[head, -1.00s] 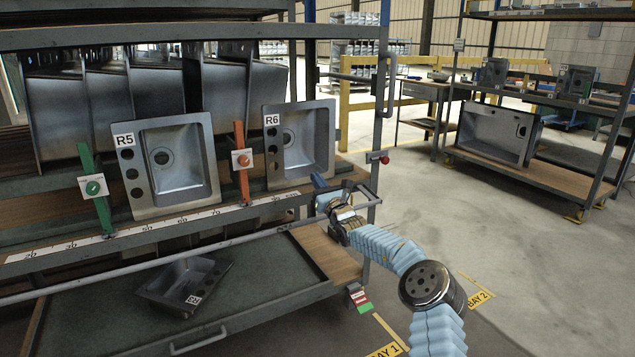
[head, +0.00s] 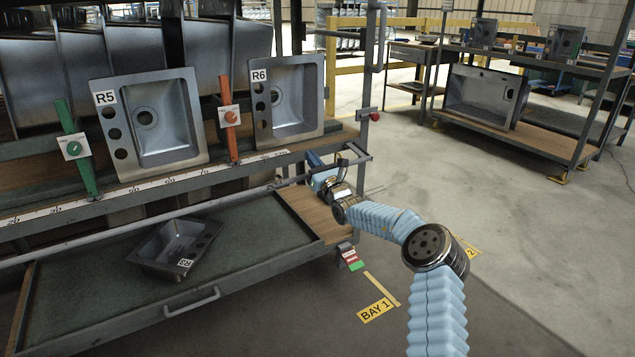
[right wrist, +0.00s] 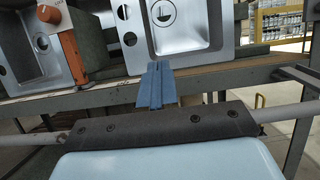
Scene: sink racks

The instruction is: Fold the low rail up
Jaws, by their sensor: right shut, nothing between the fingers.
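The low rail (head: 110,238) is a grey tube running along the front of the rack, low above the bottom tray, with its right end by the rack's right post. It also shows in the right wrist view (right wrist: 285,111), passing behind my gripper's dark body. My right gripper (head: 314,160) is at the rail's right part, its blue fingers shut and empty. In the right wrist view the fingers (right wrist: 155,68) point up past the rail toward the shelf edge. Whether the gripper touches the rail cannot be told. My left gripper is not in view.
Sinks R5 (head: 152,118) and R6 (head: 290,98) lean on the shelf, with a green lever (head: 78,150) and an orange lever (head: 229,130). Another sink (head: 178,245) lies in the bottom tray (head: 90,300).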

